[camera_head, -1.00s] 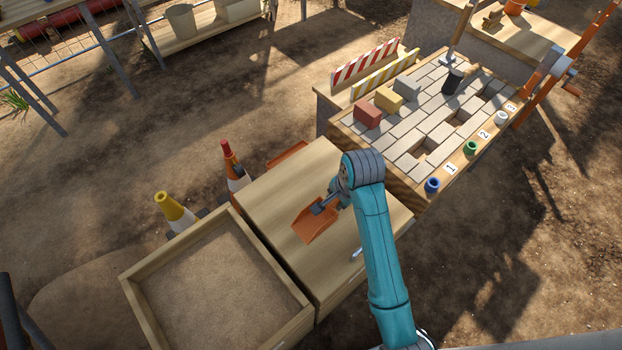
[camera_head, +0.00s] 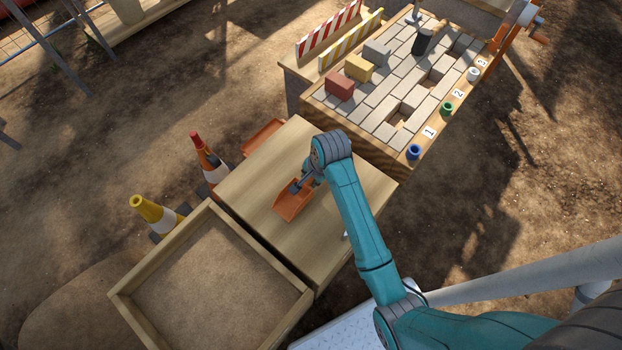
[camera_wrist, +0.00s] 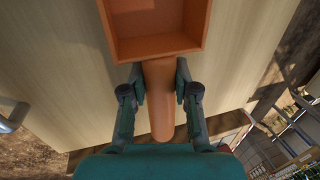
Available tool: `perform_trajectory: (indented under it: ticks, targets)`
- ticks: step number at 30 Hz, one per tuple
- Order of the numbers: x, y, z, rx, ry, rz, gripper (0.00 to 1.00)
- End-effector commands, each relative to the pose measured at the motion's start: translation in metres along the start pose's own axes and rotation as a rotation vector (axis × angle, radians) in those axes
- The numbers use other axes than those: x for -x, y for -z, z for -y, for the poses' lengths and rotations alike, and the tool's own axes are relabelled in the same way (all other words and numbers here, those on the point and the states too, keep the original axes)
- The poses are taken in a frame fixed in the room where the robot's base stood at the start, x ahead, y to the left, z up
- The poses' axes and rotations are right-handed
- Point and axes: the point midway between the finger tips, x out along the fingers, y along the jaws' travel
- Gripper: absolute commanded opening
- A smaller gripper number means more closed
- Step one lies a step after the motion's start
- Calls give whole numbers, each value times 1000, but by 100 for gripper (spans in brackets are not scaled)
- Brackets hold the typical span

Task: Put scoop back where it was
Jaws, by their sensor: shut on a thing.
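The orange scoop (camera_head: 292,203) is at the wooden cabinet top (camera_head: 338,232), left of the middle, with its open pan toward the sand box. My gripper (camera_head: 309,180) is shut on the scoop's handle. In the wrist view, my gripper's two fingers (camera_wrist: 160,92) press on both sides of the round orange handle (camera_wrist: 160,110), and the scoop pan (camera_wrist: 155,50) lies ahead of them, empty. I cannot tell whether the scoop touches the wood or hangs just above it.
A sand-filled wooden box (camera_head: 285,331) stands at the lower left. Traffic cones (camera_head: 151,212) stand behind it. A paving table (camera_head: 385,95) with coloured blocks, a mallet and numbered cups is beyond the cabinet. A silver handle (camera_wrist: 12,117) is at the cabinet's edge.

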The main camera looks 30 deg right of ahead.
Motion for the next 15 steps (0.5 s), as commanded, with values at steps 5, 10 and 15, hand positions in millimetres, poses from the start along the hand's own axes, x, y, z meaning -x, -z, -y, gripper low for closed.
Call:
perform_trajectory:
  ticks: [5, 10, 15]
  targets:
    - [-18, 0, -5, 0, -1, 0, 0]
    - [-18, 0, -5, 0, 0, 0, 0]
    - [-20, 0, -5, 0, 0, 0, 34]
